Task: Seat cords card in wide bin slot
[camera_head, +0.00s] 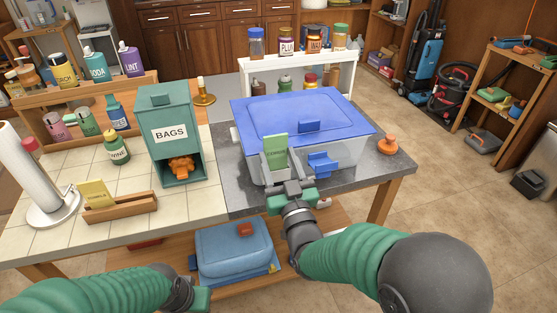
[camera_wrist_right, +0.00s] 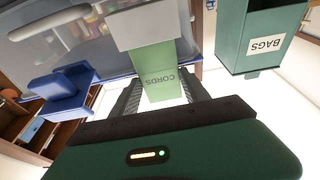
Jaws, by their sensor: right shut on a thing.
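The green cords card (camera_head: 275,152) stands roughly upright at the front of a clear bin (camera_head: 345,155) with a blue lid (camera_head: 300,112). A pale grey slot holder (camera_head: 274,177) on the bin's front covers the card's lower end. My right gripper (camera_head: 290,187) is shut on the card, low in front of the bin. In the right wrist view the card (camera_wrist_right: 162,78) lies between the fingers, its far end meeting the slot holder (camera_wrist_right: 150,27). I cannot tell how deep it sits. My left gripper (camera_head: 202,299) is low at the front; its fingers cannot be made out.
A blue latch (camera_head: 322,164) sits right of the slot holder. A green BAGS box (camera_head: 168,155) stands left of the bin, and an orange knob-like object (camera_head: 388,145) to the right. A wooden holder with a yellow card (camera_head: 97,194) is on the tiled top.

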